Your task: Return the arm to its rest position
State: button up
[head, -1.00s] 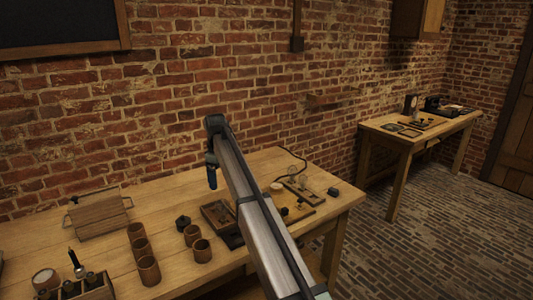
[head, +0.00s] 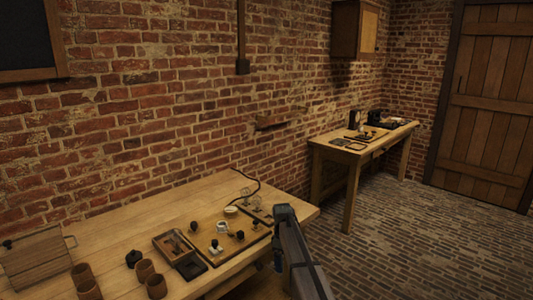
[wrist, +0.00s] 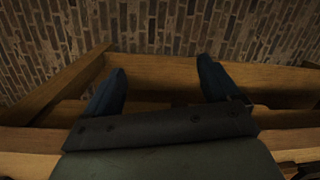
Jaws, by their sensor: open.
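My gripper (head: 278,262) hangs at the end of my grey arm, by the right front edge of the wooden bench (head: 215,195) in the head view. In the wrist view my gripper (wrist: 162,82) shows two dark blue fingers spread wide apart with nothing between them. Beyond the fingers are wooden beams (wrist: 200,72) and the brick floor (wrist: 180,30). My arm hides part of the bench's right end.
A second table (head: 350,147) stands farther back. Brick floor (head: 400,240) is open on the right.

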jog(key=s+d+f+m+g, duration=0.1)
jog(key=s+d+f+m, duration=0.25)
jog(key=s+f, duration=1)
jog(key=s+d+f+m+g, duration=0.2)
jog(key=s+d+f+m, duration=0.15)
jog(key=s+f, duration=1)
jog(key=s+d+f+m+g, duration=0.1)
jog(key=s+f+m, duration=0.1)
jog(key=s, duration=1.4)
jog(key=s+d+f+m+g, duration=0.1)
jog(key=s+f, duration=0.4)
jog(key=s, duration=1.1)
jog(key=shift+d+f+m+y, duration=0.15)
jog(key=shift+d+m+y, duration=0.35)
jog(key=shift+m, duration=0.5)
jog(key=shift+s, duration=0.1)
